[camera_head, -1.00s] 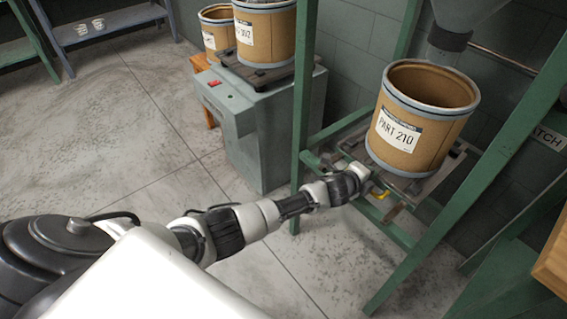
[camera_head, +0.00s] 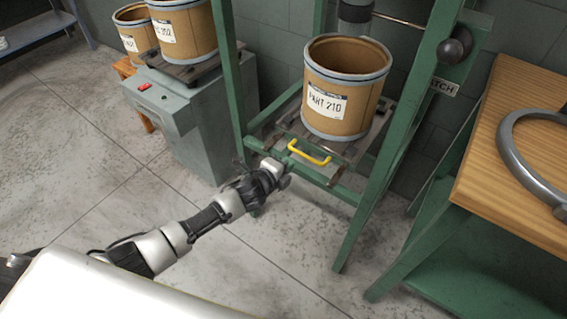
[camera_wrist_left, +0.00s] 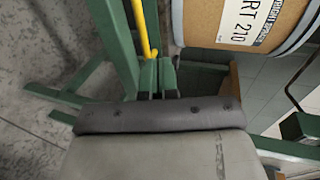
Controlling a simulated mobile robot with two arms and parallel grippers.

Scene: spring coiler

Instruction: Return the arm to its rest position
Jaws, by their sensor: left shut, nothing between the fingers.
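My left arm reaches in from the lower left of the head view. Its gripper (camera_head: 286,171) is by the front of the green frame, just below and left of the yellow handle (camera_head: 309,153). In the left wrist view the gripper (camera_wrist_left: 157,76) is shut and empty, with the yellow handle (camera_wrist_left: 142,30) just beyond its fingertips. I cannot tell whether they touch. The brown drum marked PART 210 (camera_head: 345,110) stands upright on the platform behind the handle. It also shows in the left wrist view (camera_wrist_left: 240,25). My right gripper is not in view.
Green frame posts (camera_head: 232,80) flank the drum. A grey cabinet (camera_head: 190,105) carrying drums stands at the left. A wooden-topped bench (camera_head: 487,170) with a grey ring (camera_head: 515,160) is at the right. The floor at left and front is clear.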

